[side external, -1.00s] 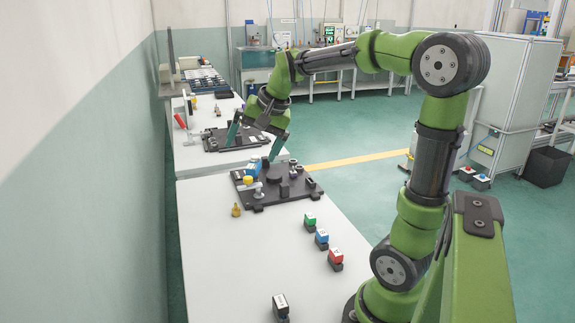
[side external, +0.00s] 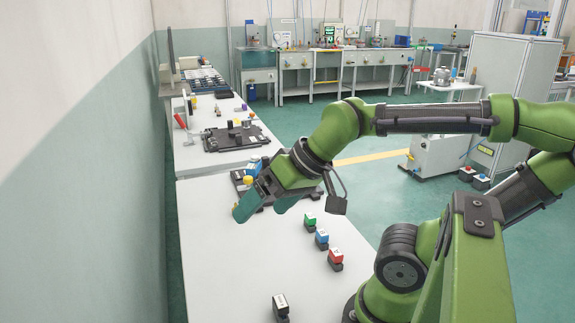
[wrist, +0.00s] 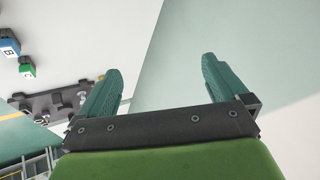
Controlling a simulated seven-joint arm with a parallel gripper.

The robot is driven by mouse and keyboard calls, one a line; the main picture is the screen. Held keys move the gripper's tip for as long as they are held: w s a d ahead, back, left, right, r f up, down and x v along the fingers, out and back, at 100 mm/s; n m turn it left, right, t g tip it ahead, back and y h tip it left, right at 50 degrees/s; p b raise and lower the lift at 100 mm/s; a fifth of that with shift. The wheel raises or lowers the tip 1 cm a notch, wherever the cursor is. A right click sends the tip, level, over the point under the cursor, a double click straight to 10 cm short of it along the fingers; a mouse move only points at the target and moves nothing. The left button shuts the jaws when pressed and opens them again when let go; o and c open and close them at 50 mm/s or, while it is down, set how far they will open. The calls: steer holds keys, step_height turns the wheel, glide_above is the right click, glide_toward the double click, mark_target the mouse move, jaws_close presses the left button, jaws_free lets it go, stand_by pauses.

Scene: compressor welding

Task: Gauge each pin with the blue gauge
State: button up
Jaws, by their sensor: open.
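The blue gauge block (side external: 322,239) stands on the near white table, between a green block (side external: 310,222) and a red block (side external: 335,258). In the wrist view the blue block (wrist: 9,44) shows a letter B, beside the green block (wrist: 27,68). My gripper (side external: 262,208) is open and low over the table, in front of the dark fixture plate, left of the blocks. In the wrist view nothing shows between the fingers (wrist: 162,70) of my gripper. The plate (wrist: 45,103) is partly hidden there by a finger. I cannot make out individual pins.
A black block with a white top (side external: 281,306) stands at the table's near edge. A yellow-topped part (side external: 248,180) and a blue part (side external: 253,167) show at the fixture. A second dark plate (side external: 229,137) lies on the farther table. The wall is close on the left.

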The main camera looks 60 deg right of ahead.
steer(key=shift+d+f, duration=0.1)
steer(key=shift+c, duration=1.1)
steer(key=shift+w+d+f+m+g, duration=0.4)
steer(key=shift+w+d+f+g, duration=0.15)
steer(key=shift+w+f, duration=0.2)
steer(key=c, duration=0.3)
steer(key=m+g+h, duration=0.5)
steer(key=m+h, duration=0.1)
steer(key=m, duration=0.4)
glide_toward(251, 168)
steer(key=x, duration=1.2)
steer(key=shift+f, duration=0.1)
jaws_close()
